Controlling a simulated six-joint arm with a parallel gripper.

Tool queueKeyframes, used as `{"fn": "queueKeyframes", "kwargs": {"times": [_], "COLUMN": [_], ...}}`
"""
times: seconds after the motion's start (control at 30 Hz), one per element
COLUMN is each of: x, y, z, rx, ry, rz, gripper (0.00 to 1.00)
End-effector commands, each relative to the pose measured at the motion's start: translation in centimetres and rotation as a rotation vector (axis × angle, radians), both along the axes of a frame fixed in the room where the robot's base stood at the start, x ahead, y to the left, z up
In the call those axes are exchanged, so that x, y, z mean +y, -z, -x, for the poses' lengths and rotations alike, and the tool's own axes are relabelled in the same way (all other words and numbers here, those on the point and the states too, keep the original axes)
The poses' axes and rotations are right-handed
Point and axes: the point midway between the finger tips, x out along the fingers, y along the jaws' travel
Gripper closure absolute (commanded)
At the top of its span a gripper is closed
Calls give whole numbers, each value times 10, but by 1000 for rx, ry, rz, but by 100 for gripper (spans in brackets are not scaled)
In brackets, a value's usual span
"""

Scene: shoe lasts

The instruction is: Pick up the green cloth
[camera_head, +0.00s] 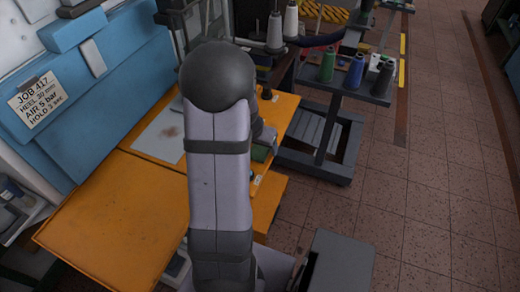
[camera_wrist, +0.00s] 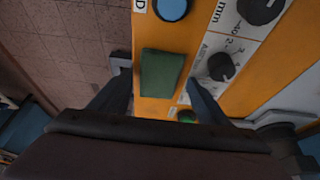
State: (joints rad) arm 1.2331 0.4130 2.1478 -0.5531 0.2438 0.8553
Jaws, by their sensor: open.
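The green cloth (camera_wrist: 161,74) is a small folded rectangle lying flat on the orange bench top. In the head view a piece of it (camera_head: 260,153) shows at the bench's right side, just right of my arm, which hides part of it. In the wrist view my gripper (camera_wrist: 157,82) is open, with one dark finger to the left of the cloth and one to the right. The near ends of the fingers frame the cloth, and nothing is held. I cannot tell the height of the fingertips above it.
A blue round button (camera_wrist: 172,8) and a white panel with black knobs (camera_wrist: 222,67) lie close to the cloth. A green button (camera_wrist: 186,116) shows between the fingers. A trolley (camera_head: 322,135) with thread spools stands to the right. The orange bench's front left (camera_head: 110,225) is clear.

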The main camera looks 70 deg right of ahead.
Motion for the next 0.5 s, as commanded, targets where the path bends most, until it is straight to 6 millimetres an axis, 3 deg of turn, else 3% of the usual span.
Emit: {"fn": "queueKeyframes", "kwargs": {"times": [0.1, 0.13, 0.3, 0.5], "x": [0, 0, 0, 0], "y": [2, 1, 1, 1], "z": [0, 0, 0, 0], "rx": [0, 0, 0, 0], "ry": [0, 0, 0, -1], "rz": [0, 0, 0, 0], "gripper": [30, 34, 74, 77]}}
